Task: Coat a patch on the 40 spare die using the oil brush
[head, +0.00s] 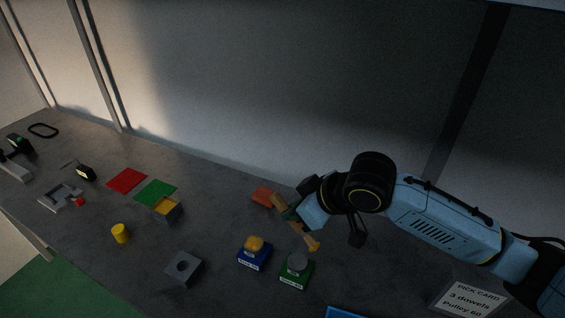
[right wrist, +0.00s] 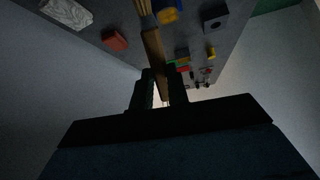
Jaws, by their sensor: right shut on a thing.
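My right gripper (head: 288,213) is shut on the wooden oil brush (head: 279,201) and holds it above the bench. The brush is tilted, with its tan bristle end (head: 313,246) low and to the right, above the green-based die. The brush handle also shows between the fingers in the right wrist view (right wrist: 153,48). A blue base with a yellow top (head: 254,244) and a green base with a grey top (head: 297,262) stand below the gripper. Their front labels are too small to read, so I cannot tell which is the 40 die. My left gripper is not in view.
An orange-red block (head: 263,196) lies behind the brush. A grey block with a hole (head: 183,268), a yellow cylinder (head: 121,233), a red mat (head: 126,180) and a green panel (head: 155,192) are to the left. A pick card (head: 468,299) stands at front right.

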